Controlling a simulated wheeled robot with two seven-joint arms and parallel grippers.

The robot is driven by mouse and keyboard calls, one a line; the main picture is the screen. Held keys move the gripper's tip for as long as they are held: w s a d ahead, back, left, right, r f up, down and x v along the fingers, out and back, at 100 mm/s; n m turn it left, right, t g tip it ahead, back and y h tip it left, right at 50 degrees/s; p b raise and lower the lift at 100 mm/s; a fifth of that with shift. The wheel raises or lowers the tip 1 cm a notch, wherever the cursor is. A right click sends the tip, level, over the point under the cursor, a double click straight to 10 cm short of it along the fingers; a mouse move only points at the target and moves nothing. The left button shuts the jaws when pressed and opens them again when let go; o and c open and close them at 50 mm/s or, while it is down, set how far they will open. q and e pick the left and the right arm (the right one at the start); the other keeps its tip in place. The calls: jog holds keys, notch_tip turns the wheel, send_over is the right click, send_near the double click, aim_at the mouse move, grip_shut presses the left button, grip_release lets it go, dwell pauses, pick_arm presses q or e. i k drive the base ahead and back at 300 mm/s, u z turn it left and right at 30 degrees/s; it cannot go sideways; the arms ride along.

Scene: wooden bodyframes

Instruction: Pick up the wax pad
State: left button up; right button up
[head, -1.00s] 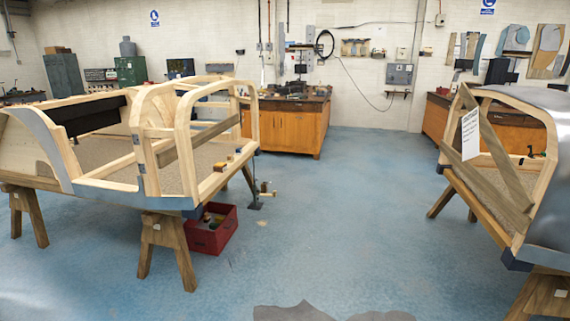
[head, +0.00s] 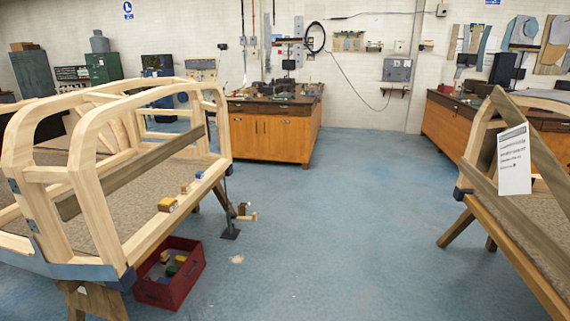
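I cannot tell for sure which thing is the wax pad. A small yellow-and-brown block (head: 167,204) sits on the near right sill of the left wooden bodyframe (head: 88,180). The red crate (head: 172,290) on the floor beneath holds several small coloured items, too small to identify. Neither of my grippers shows in the head view.
The left bodyframe rests on wooden trestles (head: 88,300). A metal stand (head: 230,233) is on the floor beside it. A wooden workbench (head: 270,135) stands ahead. Another bodyframe (head: 500,230) with a paper sign (head: 514,160) is at right. The blue floor between is clear.

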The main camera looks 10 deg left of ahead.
aim_at(186, 189)
jog(key=u, duration=0.5)
jog(key=i, duration=2.3)
jog(key=u, duration=1.35)
jog(key=i, duration=1.15)
jog(key=u, duration=0.45)
